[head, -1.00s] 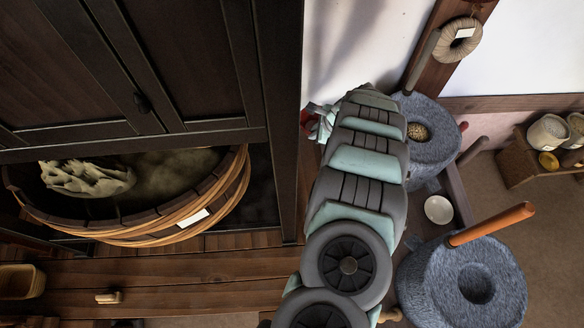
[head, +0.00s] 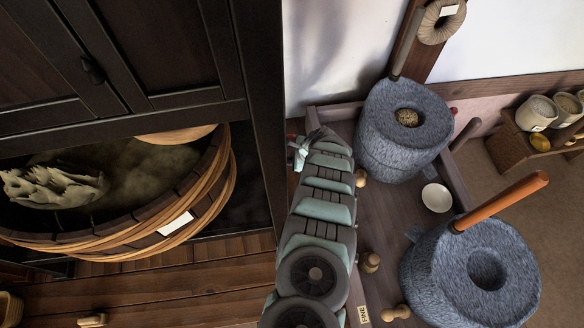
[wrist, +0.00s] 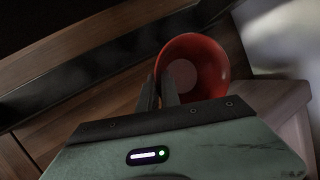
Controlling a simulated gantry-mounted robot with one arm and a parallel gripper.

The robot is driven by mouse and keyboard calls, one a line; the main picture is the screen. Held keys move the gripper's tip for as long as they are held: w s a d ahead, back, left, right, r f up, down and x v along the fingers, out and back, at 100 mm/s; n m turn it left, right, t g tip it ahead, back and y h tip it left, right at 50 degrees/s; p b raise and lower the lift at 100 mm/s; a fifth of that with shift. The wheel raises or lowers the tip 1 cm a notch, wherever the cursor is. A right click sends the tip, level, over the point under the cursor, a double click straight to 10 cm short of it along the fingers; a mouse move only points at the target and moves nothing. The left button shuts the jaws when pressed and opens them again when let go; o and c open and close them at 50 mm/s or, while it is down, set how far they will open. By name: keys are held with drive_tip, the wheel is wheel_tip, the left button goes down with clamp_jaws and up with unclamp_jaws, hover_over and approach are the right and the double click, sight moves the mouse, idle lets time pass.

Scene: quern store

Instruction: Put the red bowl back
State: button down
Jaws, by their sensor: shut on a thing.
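The red bowl (wrist: 205,60) shows in the wrist view, tilted with its inside towards the camera. My gripper (wrist: 170,82) is shut on its near-left rim, and the fingers cover part of the bowl. In the head view, a small bit of red (head: 291,138) shows at the end of my arm, beside the dark cabinet's right edge. The rest of the bowl is hidden there by the arm and gripper.
A dark cabinet (head: 258,90) stands left, above a hooped wooden tub (head: 150,240) with a cloth. Stone querns (head: 400,140) (head: 470,275) and a small white dish (head: 437,198) stand on the bench at right. A laden shelf (head: 515,150) is beyond.

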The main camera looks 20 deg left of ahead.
drive_tip(key=shift+w+f+b, duration=0.2)
drive_tip(key=shift+f+b, duration=0.15)
drive_tip(key=shift+f, duration=0.2)
wheel_tip(320, 180, down, 3)
drive_tip(key=shift+s+f+b, duration=0.15)
drive_tip(key=shift+b, duration=1.1)
drive_tip(key=shift+r, duration=0.2)
drive_tip(key=shift+f, duration=0.15)
drive_tip(key=c, duration=1.6)
unclamp_jaws()
drive_tip(key=shift+o, duration=0.2)
